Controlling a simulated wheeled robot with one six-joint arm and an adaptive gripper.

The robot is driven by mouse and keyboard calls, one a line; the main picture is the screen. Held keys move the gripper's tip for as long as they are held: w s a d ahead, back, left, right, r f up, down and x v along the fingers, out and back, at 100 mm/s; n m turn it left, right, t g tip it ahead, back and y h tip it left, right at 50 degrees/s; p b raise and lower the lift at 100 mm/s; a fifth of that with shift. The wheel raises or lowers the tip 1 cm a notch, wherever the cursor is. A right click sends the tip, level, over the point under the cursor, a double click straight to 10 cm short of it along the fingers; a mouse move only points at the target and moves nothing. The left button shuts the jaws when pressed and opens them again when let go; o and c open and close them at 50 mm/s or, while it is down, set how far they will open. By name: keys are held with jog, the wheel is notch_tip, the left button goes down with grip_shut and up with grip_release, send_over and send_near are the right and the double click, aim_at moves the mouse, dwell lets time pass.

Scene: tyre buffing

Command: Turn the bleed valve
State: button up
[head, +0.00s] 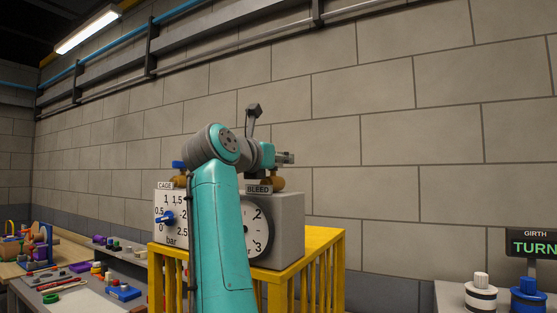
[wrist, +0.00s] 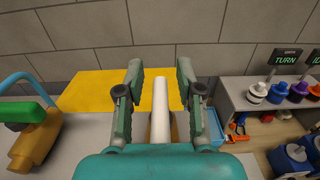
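My gripper (wrist: 158,90) is open, one finger on each side of the lever, with a gap on both sides. In the head view my gripper (head: 287,158) is just above the brass body, and my arm hides part of the boxes. A second brass valve (wrist: 36,145) with a green lever (wrist: 20,111) is at the left.
The boxes stand on a yellow stand (head: 320,243) near the block wall (head: 370,125). A dial marked "CAGE" (head: 165,185) is left of my arm. A bench (wrist: 240,98) with coloured knobs and a "TURN" sign (wrist: 285,60) is at the right. Benches with small parts lie left.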

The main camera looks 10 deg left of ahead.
grip_shut()
jog(key=shift+m+h, duration=0.3)
jog(key=shift+h, duration=0.1)
jog(key=shift+s+d+m+g+h, duration=0.1)
jog(key=shift+d+m+g+h, duration=0.05)
jog(key=shift+m+g+h, duration=0.7)
jog(key=shift+s+d+m+g+h, duration=0.15)
jog(key=shift+m+g+h, duration=0.45)
jog(key=shift+h, duration=0.5)
jog(key=shift+s+d+m+g+h, duration=0.1)
jog(key=shift+d+m+g+h, duration=0.05)
jog(key=shift+m+g+h, duration=1.1)
jog(key=shift+h, duration=0.2)
jog(key=shift+o, duration=1.2)
grip_release()
jog(key=v, duration=1.2)
